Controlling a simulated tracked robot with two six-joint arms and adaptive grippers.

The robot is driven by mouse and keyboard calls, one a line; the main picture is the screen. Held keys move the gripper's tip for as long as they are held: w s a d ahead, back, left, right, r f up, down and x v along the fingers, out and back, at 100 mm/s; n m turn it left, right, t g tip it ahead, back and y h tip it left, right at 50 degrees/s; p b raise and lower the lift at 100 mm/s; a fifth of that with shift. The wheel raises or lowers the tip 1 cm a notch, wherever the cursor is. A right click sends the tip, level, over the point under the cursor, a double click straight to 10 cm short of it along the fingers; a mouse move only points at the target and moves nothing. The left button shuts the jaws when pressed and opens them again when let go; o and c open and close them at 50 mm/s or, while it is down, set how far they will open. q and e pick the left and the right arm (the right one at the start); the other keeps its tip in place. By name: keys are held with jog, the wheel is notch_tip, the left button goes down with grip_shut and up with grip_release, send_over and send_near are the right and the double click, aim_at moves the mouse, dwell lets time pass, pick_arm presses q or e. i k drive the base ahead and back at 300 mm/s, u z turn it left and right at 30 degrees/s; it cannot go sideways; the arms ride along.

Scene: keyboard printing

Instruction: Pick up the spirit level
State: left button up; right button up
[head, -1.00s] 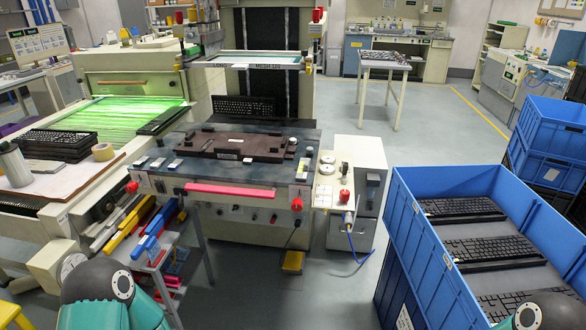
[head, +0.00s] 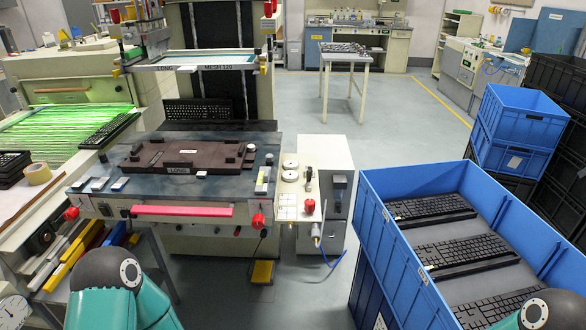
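I cannot pick out the spirit level with certainty. A small upright block with a yellow-green part (head: 263,180) stands near the right edge of the printing machine's dark table (head: 225,197); it is too small to identify. Several small light blocks (head: 100,184) lie at the table's left front. Neither gripper is in view. Only teal and dark parts of my arms show at the bottom left and bottom right.
A blue crate (head: 376,219) with several black keyboards (head: 467,250) stands at the right. Stacked crates (head: 517,146) are behind it. A pink-red bar (head: 182,211) and red knobs edge the machine's front. A yellow pedal (head: 262,272) is on the floor. Free floor lies between machine and crate.

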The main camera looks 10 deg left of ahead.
aim_at(262, 186)
jog(key=z, duration=0.15)
jog(key=i, duration=1.1)
jog(key=u, duration=0.4)
